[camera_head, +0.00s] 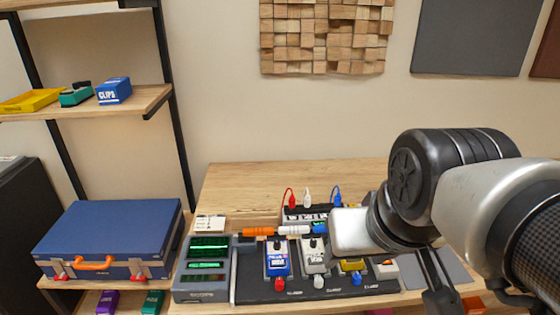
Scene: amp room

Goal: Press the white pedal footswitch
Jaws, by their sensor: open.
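The white pedal (314,257) stands on a dark pedalboard (262,291) on the wooden bench, between a blue pedal (277,260) and a partly hidden yellow pedal (352,267). Its white footswitch (319,282) shows at its front edge. My gripper (440,293) is at the lower right, to the right of the pedals, with its dark fingers pointing down. It is open, and nothing shows between the fingers. It is apart from the white footswitch. My wrist covers part of the area behind the yellow pedal.
The blue pedal has a red footswitch (279,284); the yellow one has a blue footswitch (357,278). A scope device (203,268) stands left of the board. A box with red, white and blue plugs (307,214) is behind. A blue case (108,238) lies far left.

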